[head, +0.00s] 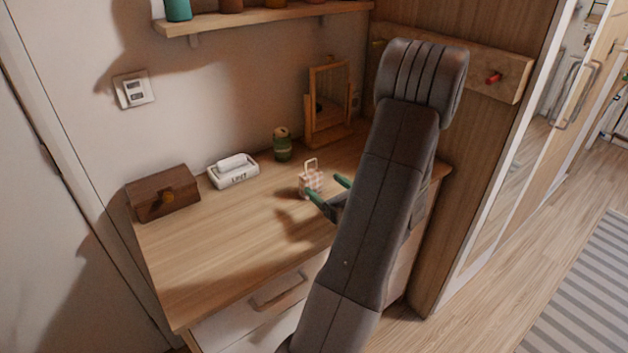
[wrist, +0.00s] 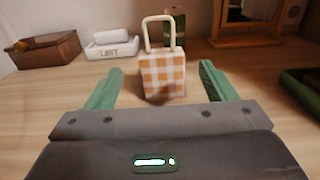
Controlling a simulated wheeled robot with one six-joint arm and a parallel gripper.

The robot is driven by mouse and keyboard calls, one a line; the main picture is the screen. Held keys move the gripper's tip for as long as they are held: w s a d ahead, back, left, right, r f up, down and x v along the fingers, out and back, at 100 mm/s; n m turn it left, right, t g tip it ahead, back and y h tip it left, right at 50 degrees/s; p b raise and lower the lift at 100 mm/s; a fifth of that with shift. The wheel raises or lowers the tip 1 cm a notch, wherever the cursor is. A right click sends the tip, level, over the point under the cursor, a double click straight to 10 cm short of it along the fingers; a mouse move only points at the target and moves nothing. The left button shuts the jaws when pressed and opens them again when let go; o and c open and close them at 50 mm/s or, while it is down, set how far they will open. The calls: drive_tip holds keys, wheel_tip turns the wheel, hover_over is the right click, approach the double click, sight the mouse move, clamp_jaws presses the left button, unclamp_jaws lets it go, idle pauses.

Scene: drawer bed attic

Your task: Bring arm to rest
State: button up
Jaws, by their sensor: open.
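My gripper (head: 328,193) is open above the dresser top, with its green fingers apart. It also shows in the wrist view (wrist: 158,88). A small orange-and-white checked box with a pale loop handle (head: 311,182) stands upright on the dresser just beyond the fingertips. In the wrist view the checked box (wrist: 163,75) appears centred between the fingers and seems to be free of them. My arm crosses the right part of the dresser in the head view and hides what lies behind it.
The dresser top (head: 210,250) is clear at front left. A brown wooden box (head: 163,193), a white labelled dish (head: 233,172), a green jar (head: 283,146) and a framed mirror (head: 328,105) stand along the back. A shelf (head: 260,17) hangs above; a wooden panel stands at right.

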sight(307, 171)
drive_tip(key=shift+v, duration=2.4)
drive_tip(key=p+x, duration=0.2)
drive_tip(key=x, duration=1.2)
drive_tip(key=shift+w, duration=0.1)
drive_tip(key=shift+f, duration=0.1)
drive_tip(key=shift+d, duration=0.1)
